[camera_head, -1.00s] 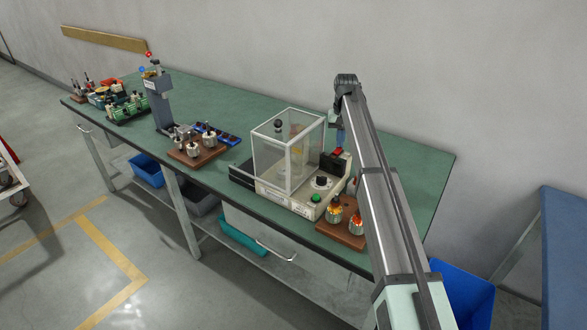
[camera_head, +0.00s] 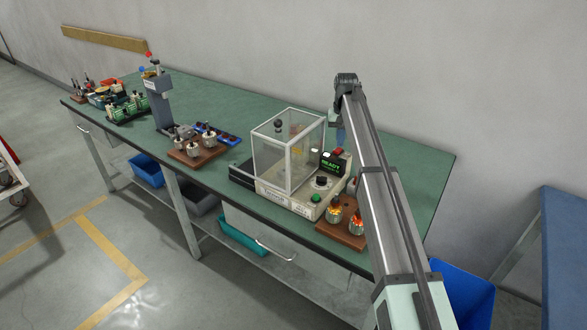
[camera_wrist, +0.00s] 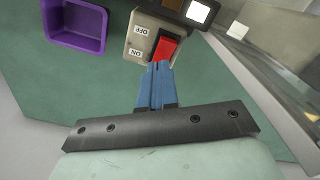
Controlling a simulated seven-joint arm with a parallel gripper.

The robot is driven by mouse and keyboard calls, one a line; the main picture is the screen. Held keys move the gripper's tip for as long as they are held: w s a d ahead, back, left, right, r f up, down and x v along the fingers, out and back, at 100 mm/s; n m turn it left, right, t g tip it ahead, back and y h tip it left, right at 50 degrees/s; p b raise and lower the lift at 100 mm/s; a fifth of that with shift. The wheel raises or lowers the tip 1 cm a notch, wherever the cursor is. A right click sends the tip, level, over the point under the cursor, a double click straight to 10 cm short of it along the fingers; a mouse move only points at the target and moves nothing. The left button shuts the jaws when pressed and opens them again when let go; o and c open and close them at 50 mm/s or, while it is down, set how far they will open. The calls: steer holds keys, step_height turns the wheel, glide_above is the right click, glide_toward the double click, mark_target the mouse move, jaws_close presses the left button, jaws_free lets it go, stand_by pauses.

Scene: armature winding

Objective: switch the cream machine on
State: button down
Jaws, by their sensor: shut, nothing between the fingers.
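The cream machine (camera_head: 298,206) stands on the green bench with a clear guard box (camera_head: 287,150) over it. Its small display (camera_head: 331,166) is lit with green READY text. The red rocker switch (camera_wrist: 166,48) sits on a cream plate marked OFF and ON in the wrist view; it also shows in the head view (camera_head: 338,153). My gripper (camera_wrist: 160,66) is shut and empty, its blue fingertips at the ON end of the switch. I cannot tell whether they touch it. A black knob (camera_head: 321,182) and a green button (camera_head: 315,198) are on the machine's front.
A wooden block with two copper-wound armatures (camera_head: 345,236) stands right of the machine, close to my arm. Another block of parts (camera_head: 197,151) and a grey press (camera_head: 158,102) stand to the left. A purple bin (camera_wrist: 75,25) is near the switch.

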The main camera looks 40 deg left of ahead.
step_height(320, 180, up, 6)
stand_by(0.8)
stand_by(0.3)
